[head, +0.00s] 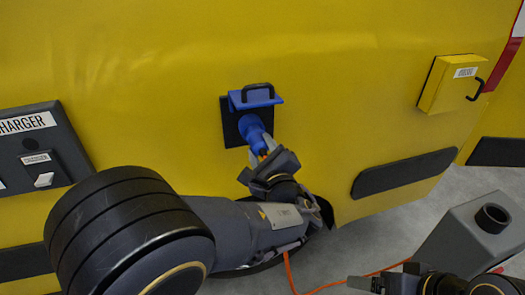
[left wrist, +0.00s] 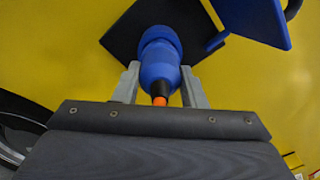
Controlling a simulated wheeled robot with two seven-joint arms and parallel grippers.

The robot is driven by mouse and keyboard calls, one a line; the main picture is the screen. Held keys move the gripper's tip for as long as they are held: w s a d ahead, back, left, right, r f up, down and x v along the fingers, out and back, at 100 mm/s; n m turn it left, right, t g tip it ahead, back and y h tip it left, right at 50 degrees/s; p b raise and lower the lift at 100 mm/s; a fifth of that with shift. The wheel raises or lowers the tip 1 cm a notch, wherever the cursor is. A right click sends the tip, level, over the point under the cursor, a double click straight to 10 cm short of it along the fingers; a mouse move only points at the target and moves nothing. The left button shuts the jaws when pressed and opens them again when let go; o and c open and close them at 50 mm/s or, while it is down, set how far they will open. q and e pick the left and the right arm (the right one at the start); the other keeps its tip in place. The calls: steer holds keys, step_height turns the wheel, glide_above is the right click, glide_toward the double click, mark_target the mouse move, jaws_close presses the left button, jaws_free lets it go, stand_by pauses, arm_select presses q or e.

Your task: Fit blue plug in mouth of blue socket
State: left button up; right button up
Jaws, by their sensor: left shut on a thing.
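The blue plug (head: 257,139) is between the fingers of my left gripper (head: 264,160), which is shut on it. In the left wrist view the plug (left wrist: 159,70) points away from my left gripper (left wrist: 159,78), toward the black plate on the yellow wall. The blue socket, with its blue flap lid (head: 257,101) standing open, is on that plate; the lid also shows in the left wrist view (left wrist: 255,18). The plug's front end meets or overlaps the socket mouth in both views. How deep it sits is hidden. Part of my right arm shows at the lower right; its fingers are unclear.
An orange cable (head: 290,272) runs down to the floor. A dark charger panel (head: 40,148) is at left. A yellow box (head: 449,85) with a handle is at upper right. A grey holder (head: 470,235) with a black ring stands at lower right.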

arm_select(q)
steer(key=shift+w+a, duration=0.25)
steer(key=shift+w, duration=0.4)
steer(key=o, duration=1.2)
steer(key=shift+c, duration=0.2)
